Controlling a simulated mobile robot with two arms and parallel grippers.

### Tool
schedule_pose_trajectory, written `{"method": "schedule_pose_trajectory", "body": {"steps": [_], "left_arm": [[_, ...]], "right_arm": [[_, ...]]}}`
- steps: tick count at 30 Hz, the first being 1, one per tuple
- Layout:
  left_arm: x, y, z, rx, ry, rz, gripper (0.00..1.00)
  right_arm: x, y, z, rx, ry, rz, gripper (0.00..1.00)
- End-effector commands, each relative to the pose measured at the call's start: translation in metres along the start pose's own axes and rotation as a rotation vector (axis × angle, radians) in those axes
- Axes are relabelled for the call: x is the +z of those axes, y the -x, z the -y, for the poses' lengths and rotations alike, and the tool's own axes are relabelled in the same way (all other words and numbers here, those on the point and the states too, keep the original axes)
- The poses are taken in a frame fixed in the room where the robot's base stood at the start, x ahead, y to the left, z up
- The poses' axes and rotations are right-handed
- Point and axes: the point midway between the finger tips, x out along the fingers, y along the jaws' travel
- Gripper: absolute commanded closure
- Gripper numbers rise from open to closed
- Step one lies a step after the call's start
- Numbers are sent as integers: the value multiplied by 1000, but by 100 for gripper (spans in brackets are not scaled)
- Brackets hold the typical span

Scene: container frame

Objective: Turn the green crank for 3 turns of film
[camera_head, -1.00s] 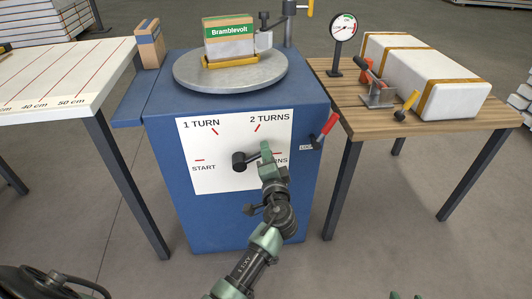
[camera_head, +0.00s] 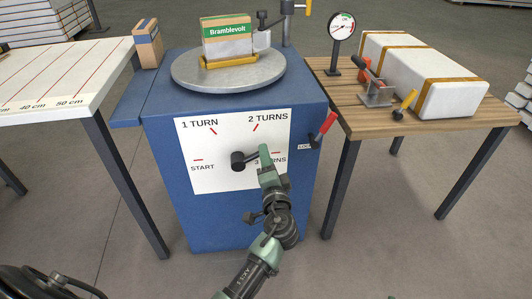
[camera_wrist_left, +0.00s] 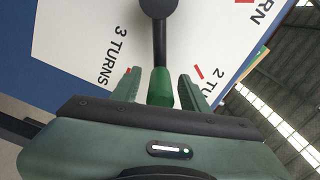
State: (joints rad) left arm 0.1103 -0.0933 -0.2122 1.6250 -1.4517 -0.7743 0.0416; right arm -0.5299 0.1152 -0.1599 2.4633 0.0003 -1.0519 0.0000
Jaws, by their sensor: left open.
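The crank has a black hub (camera_head: 238,160) at the middle of the white dial (camera_head: 200,182) on the blue machine's front. Its arm reaches right, toward the 3 TURNS side in the head view. In the left wrist view its green handle (camera_wrist_left: 160,88) stands between my open fingers, in the sector between the 3 TURNS and 2 TURNS marks. The exact reading is hard to tell. My left gripper (camera_head: 266,159) is open around the handle, with a gap visible on each side, and partly covers the 3 TURNS label.
A Bramblevolt box (camera_head: 228,40) stands on the round turntable (camera_head: 190,80) above. A red lever (camera_head: 324,127) sticks out at the machine's right edge. The wooden table (camera_head: 430,124) at right carries a wrapped white block (camera_head: 455,98), a clamp and a gauge (camera_head: 342,26).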

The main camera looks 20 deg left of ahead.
Motion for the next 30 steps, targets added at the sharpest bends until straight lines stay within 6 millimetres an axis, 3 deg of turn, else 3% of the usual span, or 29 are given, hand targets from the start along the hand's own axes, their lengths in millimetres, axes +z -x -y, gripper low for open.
{"method": "schedule_pose_trajectory", "body": {"steps": [3, 10, 30], "left_arm": [[0, 23, 0, 2, 1, 0, 55], [0, 48, 0, 1, 1, 0, 55], [-1, 51, 0, 1, 1, 0, 55]], "right_arm": [[7, 2, -1, 2, 0, 36, 64], [15, 4, -2, 5, -1, 69, 64], [17, 4, -3, 6, 0, 75, 64]]}}
